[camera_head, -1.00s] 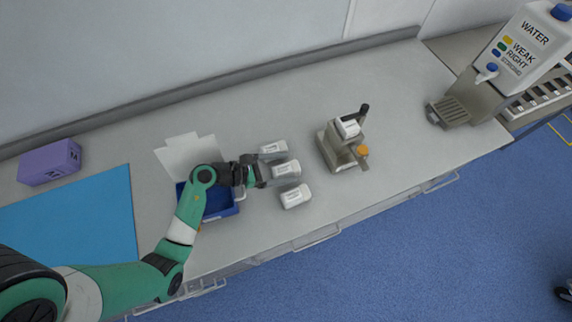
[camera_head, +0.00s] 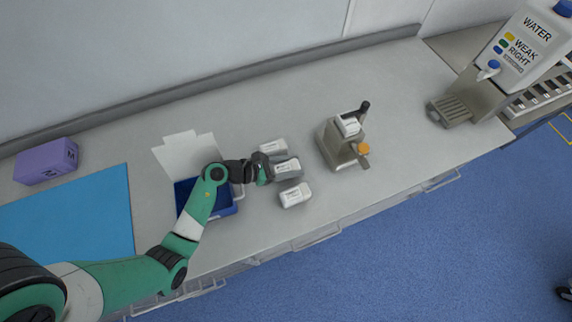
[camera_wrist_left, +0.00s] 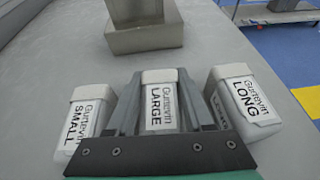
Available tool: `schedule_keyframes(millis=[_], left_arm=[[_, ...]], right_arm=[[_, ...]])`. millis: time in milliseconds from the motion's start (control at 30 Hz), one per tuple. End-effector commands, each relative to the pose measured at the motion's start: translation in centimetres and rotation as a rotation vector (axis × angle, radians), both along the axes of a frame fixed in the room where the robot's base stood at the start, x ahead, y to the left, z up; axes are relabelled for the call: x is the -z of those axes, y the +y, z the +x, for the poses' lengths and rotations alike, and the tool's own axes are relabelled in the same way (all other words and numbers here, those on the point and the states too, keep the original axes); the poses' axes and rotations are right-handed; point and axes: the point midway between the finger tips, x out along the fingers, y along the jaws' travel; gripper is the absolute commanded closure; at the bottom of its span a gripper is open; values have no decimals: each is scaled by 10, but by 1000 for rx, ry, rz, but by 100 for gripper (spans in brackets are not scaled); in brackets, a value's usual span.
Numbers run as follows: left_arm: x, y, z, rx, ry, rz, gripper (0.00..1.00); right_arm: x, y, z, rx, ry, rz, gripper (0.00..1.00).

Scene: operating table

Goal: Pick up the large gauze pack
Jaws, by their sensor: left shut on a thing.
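The large gauze pack, a white block labelled "LARGE" (camera_wrist_left: 160,105), stands between the two grey fingers of my left gripper (camera_wrist_left: 158,88). The gripper is shut on it, one finger on each side. In the head view this pack (camera_head: 286,167) is the middle one of three in a row, and my left gripper (camera_head: 268,172) reaches it from the left. The "SMALL" pack (camera_wrist_left: 84,118) stands left of the fingers and the "LONG" pack (camera_wrist_left: 245,98) right of them. The pack's lower part is hidden by the gripper. My right gripper is not in view.
A blue tray (camera_head: 226,210) lies partly under my left forearm. A grey device with an orange knob (camera_head: 363,149) stands right of the packs. A purple box (camera_head: 46,161) and blue mat (camera_head: 90,210) are at left. The counter's (camera_head: 400,110) right part is mostly clear.

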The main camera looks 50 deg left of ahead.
Motion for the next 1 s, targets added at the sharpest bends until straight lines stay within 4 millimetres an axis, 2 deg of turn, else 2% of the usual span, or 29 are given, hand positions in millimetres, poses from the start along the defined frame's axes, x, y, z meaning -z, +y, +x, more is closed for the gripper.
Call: schedule_keyframes(millis=[267, 467, 567, 733, 900, 1000], left_arm=[[-6, 0, 0, 0, -1, 0, 100], [-36, 0, 1, 0, -4, 2, 100], [-58, -18, 3, 7, -4, 1, 100], [-105, -57, 11, 10, -6, 2, 100], [-120, -104, 20, 9, -3, 2, 100], [-127, -122, 24, 7, -3, 0, 100]], right_arm=[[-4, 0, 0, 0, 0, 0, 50], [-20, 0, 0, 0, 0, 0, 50], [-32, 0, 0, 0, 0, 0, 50], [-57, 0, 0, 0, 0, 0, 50], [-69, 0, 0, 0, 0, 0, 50], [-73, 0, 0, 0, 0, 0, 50]])
